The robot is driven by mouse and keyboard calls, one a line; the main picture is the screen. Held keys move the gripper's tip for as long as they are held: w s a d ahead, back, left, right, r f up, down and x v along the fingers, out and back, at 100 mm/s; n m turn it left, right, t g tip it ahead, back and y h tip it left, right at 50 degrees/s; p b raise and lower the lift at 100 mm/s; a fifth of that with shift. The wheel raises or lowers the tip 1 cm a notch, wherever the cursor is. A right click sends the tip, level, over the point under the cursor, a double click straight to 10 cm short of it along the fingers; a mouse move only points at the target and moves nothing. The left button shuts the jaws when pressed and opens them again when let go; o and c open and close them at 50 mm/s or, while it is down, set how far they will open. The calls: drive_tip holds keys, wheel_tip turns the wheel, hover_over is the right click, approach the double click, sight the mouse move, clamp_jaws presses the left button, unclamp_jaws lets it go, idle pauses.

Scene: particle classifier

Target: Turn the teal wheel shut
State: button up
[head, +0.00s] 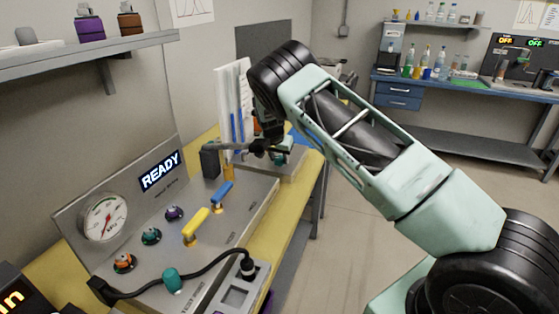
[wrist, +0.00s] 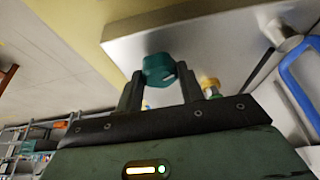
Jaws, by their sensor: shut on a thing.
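The teal wheel (wrist: 158,67) sits between the fingertips of my gripper (wrist: 159,80) in the wrist view, at the edge of a grey metal surface. Both fingers are closed against its sides. In the head view my gripper (head: 272,148) reaches down beside a white upright panel, and a bit of teal (head: 284,157) shows next to it, partly hidden by the arm. How far the wheel is turned cannot be seen.
A grey console (head: 205,245) with a READY display (head: 160,171), a gauge (head: 103,219), a yellow lever (head: 196,225), a blue lever (head: 221,194) and several knobs stands on a yellow bench. A black cable (head: 205,265) crosses it. The white upright panel (head: 231,105) stands close to my gripper.

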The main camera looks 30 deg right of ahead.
sight(279, 159)
drive_tip(key=shift+w+m+g+h+b, duration=0.1)
drive_tip(key=shift+m+g+h+b, duration=0.4)
drive_tip(key=shift+m, duration=1.2)
drive_tip(key=shift+a+b, duration=0.1)
drive_tip(key=shift+b, duration=0.2)
drive_tip(key=o, duration=1)
wheel_tip(279, 159, up, 10)
drive_tip(key=shift+b, duration=0.85)
